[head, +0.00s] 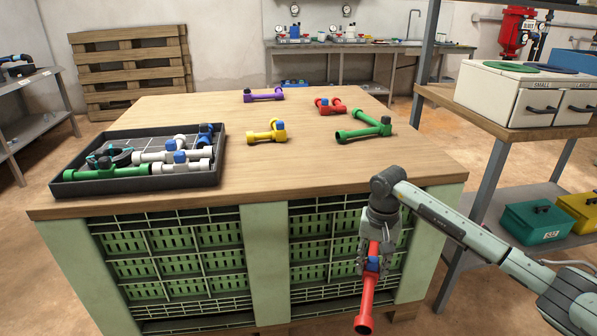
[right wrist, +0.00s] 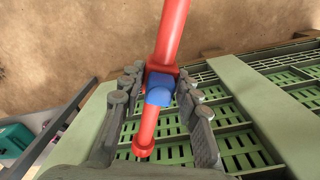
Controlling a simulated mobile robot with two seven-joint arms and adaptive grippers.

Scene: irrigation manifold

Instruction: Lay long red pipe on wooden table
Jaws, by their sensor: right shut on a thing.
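My right gripper (head: 374,256) is shut on a long red pipe (head: 366,302) with a blue fitting at its middle. It holds the pipe in front of the table's front side, below the level of the top, with the pipe pointing steeply down. In the right wrist view the red pipe (right wrist: 171,35) passes between the fingers (right wrist: 160,92), which close around the part by the blue fitting. The wooden table (head: 215,105) has a wide bare top. My left gripper is in neither view.
A black tray (head: 140,184) of pipe pieces stands at the table's left. Purple (head: 263,95), yellow (head: 267,132), short red (head: 330,106) and green (head: 365,128) pieces lie towards the back and right. The front middle of the top is clear. A shelf (head: 520,125) stands at right.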

